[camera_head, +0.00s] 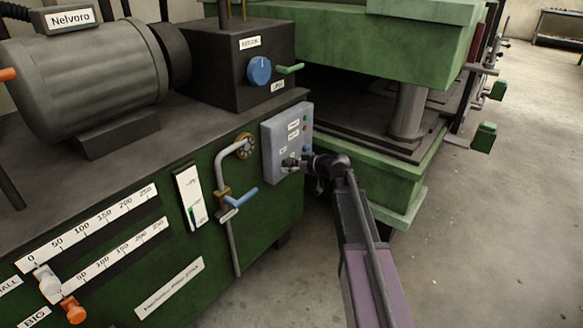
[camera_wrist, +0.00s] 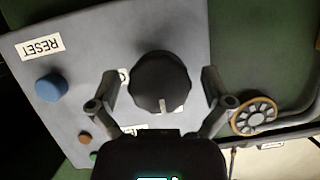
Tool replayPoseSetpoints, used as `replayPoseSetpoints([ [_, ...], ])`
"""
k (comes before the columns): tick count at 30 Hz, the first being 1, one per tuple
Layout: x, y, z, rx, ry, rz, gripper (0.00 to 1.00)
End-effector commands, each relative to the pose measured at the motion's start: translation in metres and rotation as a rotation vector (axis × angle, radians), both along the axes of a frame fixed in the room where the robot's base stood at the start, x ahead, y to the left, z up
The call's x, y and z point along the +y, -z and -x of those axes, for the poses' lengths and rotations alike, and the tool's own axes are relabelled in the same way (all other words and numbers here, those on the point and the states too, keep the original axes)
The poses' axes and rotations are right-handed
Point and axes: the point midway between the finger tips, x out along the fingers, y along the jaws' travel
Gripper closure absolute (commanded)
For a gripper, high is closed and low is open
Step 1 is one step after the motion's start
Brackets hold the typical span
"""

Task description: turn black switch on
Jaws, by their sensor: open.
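The black switch (camera_wrist: 160,82) is a round ridged knob with a white pointer mark, on a grey control panel (camera_wrist: 110,35). In the wrist view the pointer faces the bottom of the picture. My gripper (camera_wrist: 162,86) is open, with one finger on each side of the knob and visible gaps between. In the head view my gripper (camera_head: 291,163) is at the lower part of the grey panel (camera_head: 272,135), and it hides most of the knob. Small labels beside the knob are partly covered by the knob and fingers.
A blue button (camera_wrist: 51,87) by a RESET label (camera_wrist: 40,46) and small orange (camera_wrist: 85,137) and green lamps share the panel. A brass handwheel (camera_wrist: 254,116) with a pipe is close beside my right finger. The green press (camera_head: 390,185) stands right of the panel.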

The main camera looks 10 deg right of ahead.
Motion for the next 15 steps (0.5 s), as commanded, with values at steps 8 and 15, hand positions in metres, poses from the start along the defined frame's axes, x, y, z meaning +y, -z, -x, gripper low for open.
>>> replayPoseSetpoints([
  [8,-0.0003,-0.0001,0.0001,0.0,0.0,0.0,0.48],
  [15,0.0,-0.0001,0.0001,0.0,-0.001,0.0,0.77],
])
